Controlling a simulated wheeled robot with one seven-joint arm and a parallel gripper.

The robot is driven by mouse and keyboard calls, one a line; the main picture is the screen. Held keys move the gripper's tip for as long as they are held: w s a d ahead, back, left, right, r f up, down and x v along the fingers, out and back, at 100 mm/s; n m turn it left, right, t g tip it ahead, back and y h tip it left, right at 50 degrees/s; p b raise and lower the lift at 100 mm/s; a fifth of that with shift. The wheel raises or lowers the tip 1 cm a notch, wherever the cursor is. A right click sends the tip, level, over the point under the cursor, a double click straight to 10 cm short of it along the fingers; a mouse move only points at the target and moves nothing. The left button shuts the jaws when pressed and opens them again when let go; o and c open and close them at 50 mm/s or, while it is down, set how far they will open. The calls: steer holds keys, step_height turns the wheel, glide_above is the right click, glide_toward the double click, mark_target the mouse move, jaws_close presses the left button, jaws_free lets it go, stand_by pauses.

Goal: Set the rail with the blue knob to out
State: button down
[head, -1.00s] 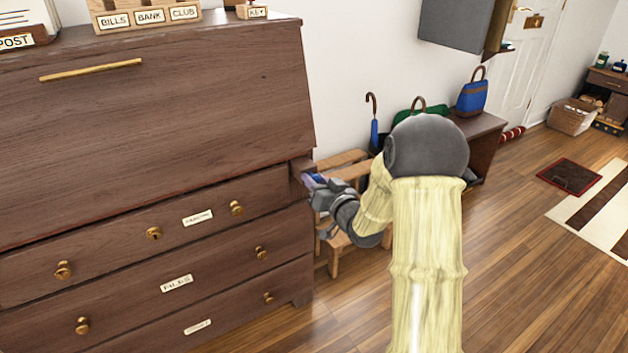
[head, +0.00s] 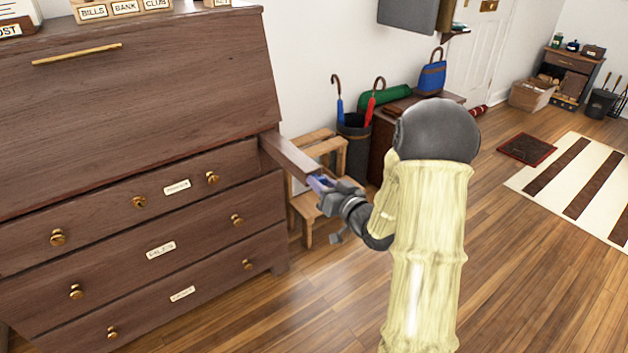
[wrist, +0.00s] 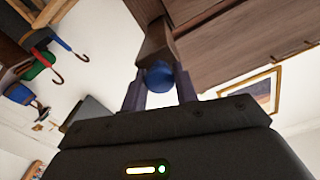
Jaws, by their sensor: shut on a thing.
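The wooden rail (head: 290,156) sticks out from the right end of the desk front (head: 150,120), just above the top drawer. Its blue knob (wrist: 159,77) sits on the rail's end in the wrist view, between the two fingers. My gripper (head: 322,184) is shut on the blue knob at the rail's outer end; in the wrist view its fingers (wrist: 159,92) stand on either side of the knob. In the head view the knob is mostly hidden by the fingers. The desk's sloping flap with its brass handle is up and closed.
A wooden step stool (head: 306,208) stands close behind my gripper. An umbrella stand (head: 354,145) and a low bench (head: 385,135) with bags are behind it along the wall. The wooden floor (head: 490,270) to the right is clear.

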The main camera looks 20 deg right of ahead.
steer(key=shift+s+f, duration=0.15)
steer(key=shift+f, duration=0.05)
steer(key=c, duration=1.3)
jaws_free()
steer(key=shift+s+d, duration=0.1)
steer(key=shift+c, duration=0.2)
steer(key=shift+r, duration=0.15)
steer(key=shift+s, duration=0.1)
steer(key=p+v, duration=0.5)
steer(key=v, duration=0.6)
steer(key=shift+s+d+r, duration=0.2)
steer(key=shift+s+r, duration=0.1)
steer(key=p, duration=0.2)
steer(key=shift+s+d+p, duration=0.15)
steer(key=shift+s+p, duration=0.1)
steer(key=shift+p, duration=0.1)
steer(key=p, duration=0.2)
steer(key=shift+s+d+p, duration=0.15)
steer(key=shift+s+p, duration=0.15)
steer(key=shift+p, duration=0.05)
